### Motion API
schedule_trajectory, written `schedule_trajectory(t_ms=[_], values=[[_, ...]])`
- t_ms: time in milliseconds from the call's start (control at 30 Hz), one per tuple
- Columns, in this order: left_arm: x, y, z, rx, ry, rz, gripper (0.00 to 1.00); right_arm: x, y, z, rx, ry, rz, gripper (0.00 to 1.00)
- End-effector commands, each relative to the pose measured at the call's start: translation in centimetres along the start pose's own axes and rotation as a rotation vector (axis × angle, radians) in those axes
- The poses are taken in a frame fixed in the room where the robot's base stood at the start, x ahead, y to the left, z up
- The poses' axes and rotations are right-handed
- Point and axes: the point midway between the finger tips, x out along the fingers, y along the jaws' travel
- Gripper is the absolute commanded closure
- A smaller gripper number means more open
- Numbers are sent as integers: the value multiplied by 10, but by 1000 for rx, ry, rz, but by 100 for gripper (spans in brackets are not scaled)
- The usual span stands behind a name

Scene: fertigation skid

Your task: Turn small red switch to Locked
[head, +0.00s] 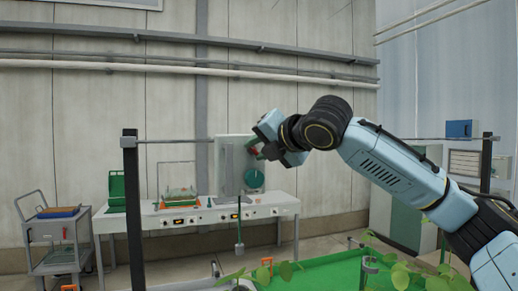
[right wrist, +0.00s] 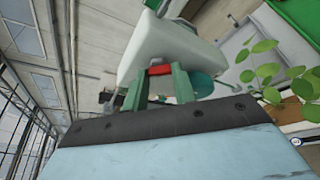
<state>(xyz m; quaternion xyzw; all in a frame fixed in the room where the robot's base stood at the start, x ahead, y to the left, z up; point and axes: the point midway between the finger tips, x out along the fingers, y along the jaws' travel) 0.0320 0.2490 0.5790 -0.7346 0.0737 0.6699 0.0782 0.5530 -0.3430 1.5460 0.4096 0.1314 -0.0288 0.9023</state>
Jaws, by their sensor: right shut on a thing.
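The small red switch (right wrist: 160,70) shows in the right wrist view as a short red bar in front of a pale box (right wrist: 170,48). My right gripper (right wrist: 157,82) has its two green fingers on either side of the red switch, shut on it. In the head view the right gripper (head: 257,148) is at the upper right of the grey panel (head: 226,165), and a bit of red shows by its fingers. The wrist hides most of the switch there. No Locked marking can be read. My left gripper is not in view.
A green round part (head: 254,179) sits just below the gripper. A white bench (head: 150,221) with a tray of plants stands along the wall. A grey cart (head: 58,235) is at left. Leafy plants (head: 400,275) and a green bed (head: 325,272) lie in front.

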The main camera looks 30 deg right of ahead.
Motion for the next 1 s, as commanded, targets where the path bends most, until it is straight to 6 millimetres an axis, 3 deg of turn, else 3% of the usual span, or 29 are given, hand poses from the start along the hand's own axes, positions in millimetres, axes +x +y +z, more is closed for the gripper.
schedule_trajectory(t_ms=[467,1000], values=[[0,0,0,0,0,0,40,1,-5,-2,324,3,131,96],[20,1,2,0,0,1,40,3,-8,-6,798,5,330,96]])
